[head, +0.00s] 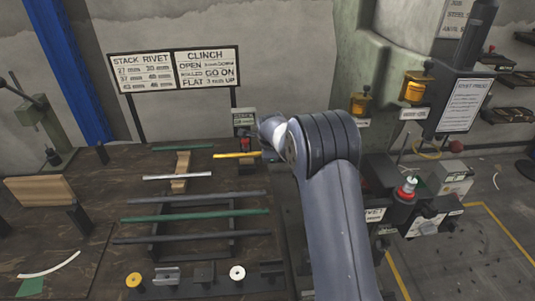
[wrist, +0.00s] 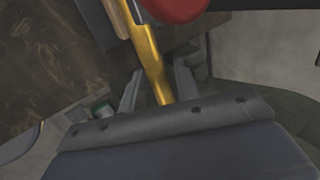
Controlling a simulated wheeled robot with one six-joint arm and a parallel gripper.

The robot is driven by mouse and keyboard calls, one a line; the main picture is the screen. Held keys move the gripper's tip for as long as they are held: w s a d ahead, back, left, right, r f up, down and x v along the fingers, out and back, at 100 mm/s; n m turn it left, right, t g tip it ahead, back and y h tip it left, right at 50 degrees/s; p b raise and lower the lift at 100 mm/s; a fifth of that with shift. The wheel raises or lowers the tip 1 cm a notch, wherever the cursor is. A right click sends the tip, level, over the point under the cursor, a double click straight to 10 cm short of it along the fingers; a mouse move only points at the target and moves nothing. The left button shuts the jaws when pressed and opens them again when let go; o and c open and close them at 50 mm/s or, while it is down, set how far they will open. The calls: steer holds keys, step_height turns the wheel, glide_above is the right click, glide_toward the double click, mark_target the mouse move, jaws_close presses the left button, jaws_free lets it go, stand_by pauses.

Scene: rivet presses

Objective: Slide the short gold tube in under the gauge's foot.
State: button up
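The short gold tube (head: 228,156) lies level toward the back of the bench in the head view, its right end close to the gauge. The gauge (head: 245,143) is a small dark device with red parts. In the wrist view the gold tube (wrist: 150,55) runs between the fingers, beside a round red part (wrist: 177,6) that looks like part of the gauge. My gripper (wrist: 157,78) has its fingers apart, with gaps showing beside the tube. In the head view my arm hides the gripper. I cannot tell whether any tube end is under the foot.
A wooden rest (head: 181,170) carries a silver tube (head: 177,177). A dark rack with long green and grey tubes (head: 195,215) lies in front. Signs (head: 175,70) stand behind. A rivet press with a red-topped part (head: 407,187) is at right.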

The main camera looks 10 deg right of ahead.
steer(key=shift+o, duration=1.1)
steer(key=v, duration=1)
steer(key=shift+s+r+b, duration=0.25)
steer(key=shift+r+b, duration=0.05)
steer(key=shift+b, duration=0.1)
steer(key=p+x, duration=0.1)
steer(key=x, duration=0.9)
steer(key=shift+w+f, duration=0.25)
steer(key=shift+w, duration=0.05)
steer(key=shift+r, duration=0.1)
steer(key=shift+s, duration=0.1)
